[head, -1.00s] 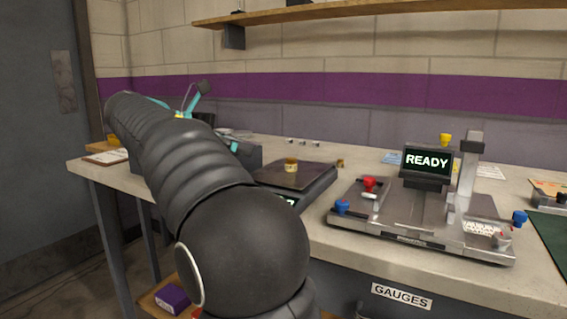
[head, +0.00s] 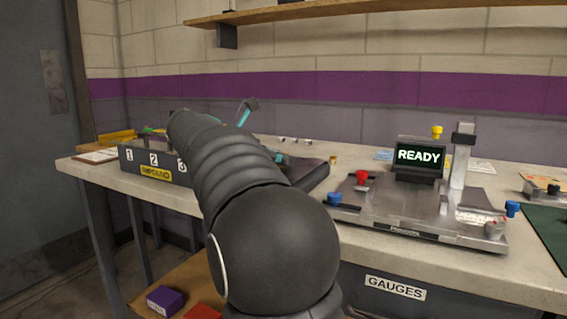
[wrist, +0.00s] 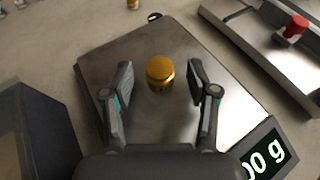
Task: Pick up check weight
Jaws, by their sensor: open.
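The check weight, a small brass cylinder (wrist: 160,73), stands upright on the steel pan of the scale (wrist: 150,122) in the wrist view. My gripper (wrist: 160,80) is open above the pan, with one finger on each side of the weight in the picture. Clear gaps show between the weight and both fingers. I cannot tell how far the fingertips are above the pan. In the head view my arm hides the weight and most of the scale (head: 314,176).
The track fixture with a READY screen (head: 419,156) stands right of the scale. A grey numbered box (head: 150,165) stands left of it. A small brass piece (head: 333,159) sits on the bench behind the scale. A wooden shelf (head: 330,12) runs above.

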